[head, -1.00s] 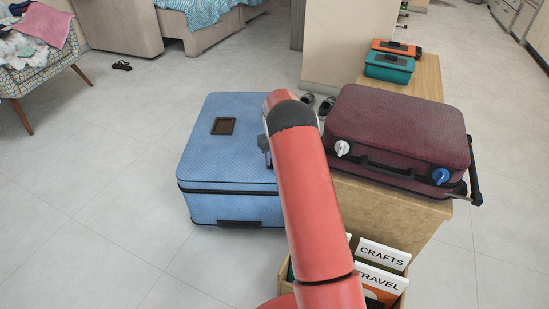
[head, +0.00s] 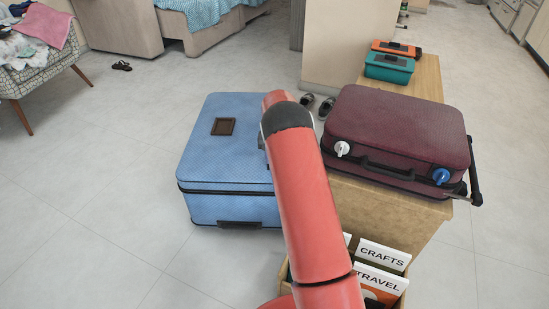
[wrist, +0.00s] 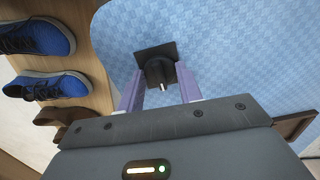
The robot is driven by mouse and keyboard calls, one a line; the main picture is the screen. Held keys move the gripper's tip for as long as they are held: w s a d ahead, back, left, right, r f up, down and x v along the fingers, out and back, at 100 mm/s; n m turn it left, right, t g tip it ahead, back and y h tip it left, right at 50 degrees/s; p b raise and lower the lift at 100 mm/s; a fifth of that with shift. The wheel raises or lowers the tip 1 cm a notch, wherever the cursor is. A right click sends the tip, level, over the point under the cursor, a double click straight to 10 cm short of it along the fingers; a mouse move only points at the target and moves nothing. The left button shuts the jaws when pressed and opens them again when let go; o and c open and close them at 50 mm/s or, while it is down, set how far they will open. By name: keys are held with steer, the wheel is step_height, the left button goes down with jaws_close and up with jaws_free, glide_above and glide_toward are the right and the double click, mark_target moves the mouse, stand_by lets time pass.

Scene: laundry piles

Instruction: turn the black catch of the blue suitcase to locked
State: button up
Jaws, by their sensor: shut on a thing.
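The blue suitcase (head: 205,165) lies flat on the floor, left of my red arm in the head view. Its textured blue lid fills much of the wrist view (wrist: 235,50). The black catch (wrist: 155,56) is a round knob on a square dark plate, with a small pale mark at its near end. My gripper (wrist: 160,78) is shut on the catch, one purple finger on each side of it. In the head view my arm hides the catch and nearly all of the gripper. I cannot tell which setting the catch points to.
A maroon suitcase (head: 400,125) with a white and a blue knob lies on a wooden bench (head: 425,75) to the right. A file crate with labelled cards (head: 378,280) stands in front. Blue shoes (wrist: 38,37) show at the wrist view's left.

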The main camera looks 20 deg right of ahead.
steer(key=o, duration=1)
steer(key=shift+r, duration=3.9)
